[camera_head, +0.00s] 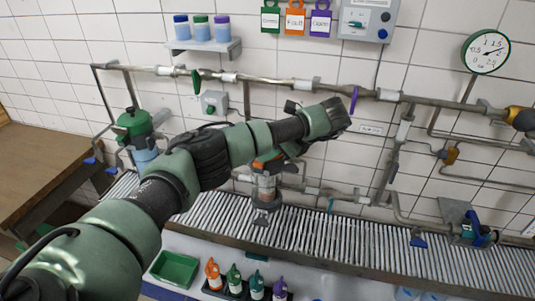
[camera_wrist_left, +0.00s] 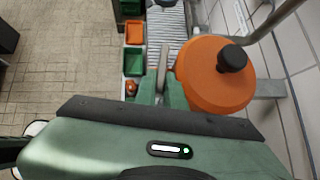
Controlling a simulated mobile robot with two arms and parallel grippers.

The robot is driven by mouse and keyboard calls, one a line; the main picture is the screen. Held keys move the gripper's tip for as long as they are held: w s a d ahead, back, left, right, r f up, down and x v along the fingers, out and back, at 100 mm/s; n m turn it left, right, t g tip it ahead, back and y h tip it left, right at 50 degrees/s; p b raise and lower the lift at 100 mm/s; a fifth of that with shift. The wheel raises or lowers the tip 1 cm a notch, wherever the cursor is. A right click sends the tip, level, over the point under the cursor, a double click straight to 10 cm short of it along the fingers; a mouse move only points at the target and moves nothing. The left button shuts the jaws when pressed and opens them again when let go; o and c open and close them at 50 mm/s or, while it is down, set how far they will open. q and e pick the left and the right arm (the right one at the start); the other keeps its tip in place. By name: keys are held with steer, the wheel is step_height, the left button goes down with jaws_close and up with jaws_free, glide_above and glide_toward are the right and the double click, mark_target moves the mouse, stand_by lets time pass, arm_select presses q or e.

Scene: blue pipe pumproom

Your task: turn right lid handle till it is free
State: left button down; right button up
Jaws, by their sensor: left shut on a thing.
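The right lid (camera_head: 262,167) is orange and sits on the right vessel, mostly hidden behind my left arm in the head view. In the left wrist view the orange lid (camera_wrist_left: 205,80) shows large, with a black knob on top. My left gripper (camera_wrist_left: 163,72) is at the left edge of this lid, its fingers closed on a narrow grey piece that looks like the lid handle (camera_wrist_left: 163,60). In the head view the fingertips are largely hidden by my wrist. My right gripper is not in view.
A vessel with a green lid (camera_head: 134,122) stands to the left. A ribbed grey shelf (camera_head: 340,225) runs below the pipes. A green tray (camera_head: 174,269) and several coloured bottles (camera_head: 235,278) are in front. A purple valve handle (camera_head: 354,99) is on the upper pipe.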

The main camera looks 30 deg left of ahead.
arm_select(q)
steer(key=c, duration=1.8)
jaws_free()
steer(key=shift+f, duration=0.1)
steer(key=v, duration=0.8)
steer(key=shift+w+a, duration=0.1)
steer(key=shift+f, duration=0.15)
